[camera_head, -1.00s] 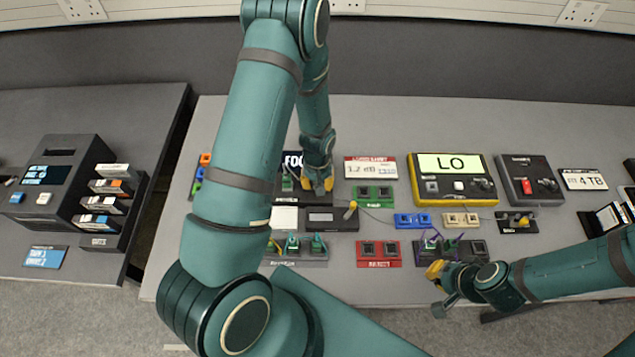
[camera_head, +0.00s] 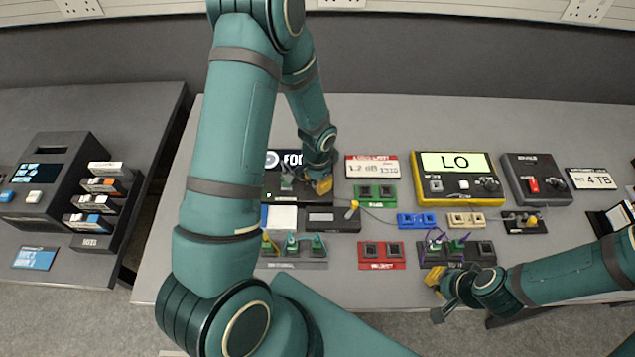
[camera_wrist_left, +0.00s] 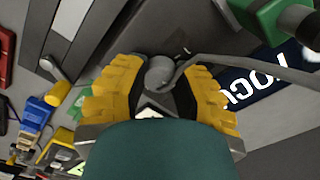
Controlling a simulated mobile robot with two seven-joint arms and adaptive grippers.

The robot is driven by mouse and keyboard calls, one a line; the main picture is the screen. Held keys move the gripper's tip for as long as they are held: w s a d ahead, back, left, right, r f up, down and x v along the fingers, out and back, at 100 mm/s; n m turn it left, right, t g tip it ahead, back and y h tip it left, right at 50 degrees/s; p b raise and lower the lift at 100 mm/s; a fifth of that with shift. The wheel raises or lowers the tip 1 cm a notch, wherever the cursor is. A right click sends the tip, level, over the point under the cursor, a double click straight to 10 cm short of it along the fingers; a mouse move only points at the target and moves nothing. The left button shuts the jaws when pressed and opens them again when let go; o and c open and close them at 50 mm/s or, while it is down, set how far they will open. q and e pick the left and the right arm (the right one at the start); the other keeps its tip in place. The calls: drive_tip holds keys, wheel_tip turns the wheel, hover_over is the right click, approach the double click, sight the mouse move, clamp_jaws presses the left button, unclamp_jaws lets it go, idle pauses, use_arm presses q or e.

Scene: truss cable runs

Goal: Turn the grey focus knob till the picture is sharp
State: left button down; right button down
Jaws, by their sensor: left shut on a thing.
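The grey focus knob (camera_wrist_left: 160,71) shows in the left wrist view between the yellow fingers of my left gripper (camera_wrist_left: 158,88). The gripper is shut on it. In the head view my left gripper (camera_head: 321,186) is at the dark focus unit (camera_head: 300,197), and the knob is hidden there. A dark label with white letters starting "FOC" (camera_head: 291,160) is partly covered by my left arm; it also shows in the left wrist view (camera_wrist_left: 255,92). I cannot tell how sharp the picture is. My right gripper (camera_head: 438,290) is near the front edge; its opening is unclear.
A yellow tester reading "LO" (camera_head: 455,163) and a black box with a red switch (camera_head: 533,184) stand to the right. A grey cable (camera_head: 375,215) runs close to my left gripper. Green, blue and red socket blocks (camera_head: 382,254) lie around. The back bench strip is clear.

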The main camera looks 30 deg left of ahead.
use_arm(q)
drive_tip(key=m, duration=0.4)
drive_tip(key=shift+m+b, duration=0.3)
drive_tip(key=shift+b, duration=0.05)
idle(0.4)
drive_tip(key=c, duration=0.6)
unclamp_jaws()
drive_tip(key=shift+c, duration=0.2)
wheel_tip(320, 180, up, 12)
drive_tip(key=shift+s, duration=0.1)
